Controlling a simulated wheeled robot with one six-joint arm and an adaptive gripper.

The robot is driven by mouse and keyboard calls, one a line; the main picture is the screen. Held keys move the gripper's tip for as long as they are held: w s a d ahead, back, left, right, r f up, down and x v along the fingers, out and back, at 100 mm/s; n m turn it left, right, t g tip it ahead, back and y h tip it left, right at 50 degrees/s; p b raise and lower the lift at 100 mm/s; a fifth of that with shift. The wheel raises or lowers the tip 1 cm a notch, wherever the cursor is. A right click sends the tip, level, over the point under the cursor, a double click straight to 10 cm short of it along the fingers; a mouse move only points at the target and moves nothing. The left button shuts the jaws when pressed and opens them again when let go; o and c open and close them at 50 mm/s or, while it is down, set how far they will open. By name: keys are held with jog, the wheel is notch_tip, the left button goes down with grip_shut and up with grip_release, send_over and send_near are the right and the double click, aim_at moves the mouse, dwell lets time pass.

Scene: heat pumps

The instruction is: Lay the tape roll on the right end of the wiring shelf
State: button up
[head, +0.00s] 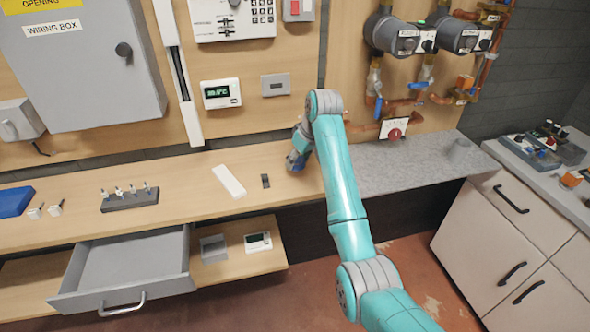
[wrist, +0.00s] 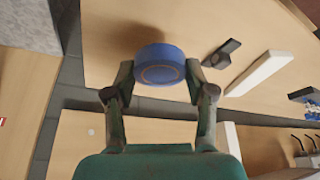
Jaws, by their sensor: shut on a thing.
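The tape roll (wrist: 159,63) is a squat blue cylinder with an orange-brown ring on its face. In the wrist view my gripper (wrist: 159,78) is shut on it, with one finger at each side. In the head view my gripper (head: 298,158) is low over the right end of the wooden wiring shelf (head: 180,199), close to the back wall. There the roll is mostly hidden by my gripper and arm. The shelf also shows behind the roll in the wrist view (wrist: 120,30). I cannot tell whether the roll touches the shelf.
A small dark piece (head: 265,181) and a white strip (head: 229,181) lie left of my gripper. A grey speckled worktop (head: 400,165) adjoins the shelf's right end. Further left are a dark block (head: 130,199) with upright pieces and a blue tray (head: 15,201). An open drawer (head: 125,270) juts out below.

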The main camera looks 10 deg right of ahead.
aim_at(300, 165)
jog(key=shift+f, duration=2.05)
jog(key=o, duration=1.1)
jog(key=shift+f, duration=0.15)
jog(key=v, duration=1.2)
